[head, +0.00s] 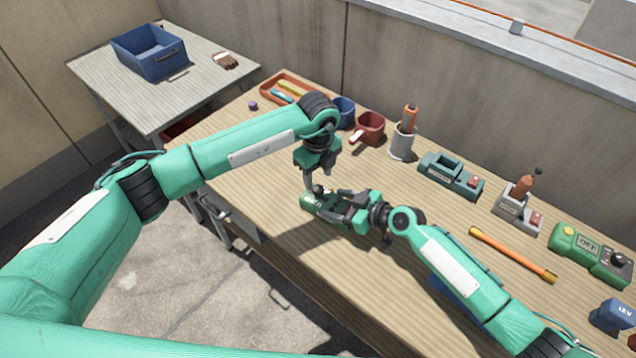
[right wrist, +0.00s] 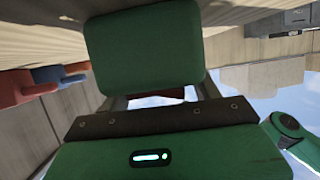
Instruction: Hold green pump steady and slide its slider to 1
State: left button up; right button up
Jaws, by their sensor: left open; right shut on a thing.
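The green pump (head: 309,203) lies on the workbench near its front edge. A pale marking shows on its top; I cannot read it or the slider's setting. My right gripper (head: 338,210) is shut on the pump from the right. In the right wrist view, a green block face of the pump (right wrist: 145,45) shows beyond the gripper's grey fingers. My left gripper (head: 315,187) points down directly above the pump, open, with its fingertips close to a small dark part on top. The fingers partly hide that part, and I cannot tell whether they touch it.
Behind stand a blue cup (head: 343,112), a red container (head: 369,128) and a grey holder (head: 403,143). To the right are a teal device (head: 440,165), an orange rod (head: 512,254) and a green OFF box (head: 588,246). A blue bin (head: 150,55) sits on the side table.

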aim_at(318, 188)
pick_arm(q)
jog(key=shift+f, duration=2.1)
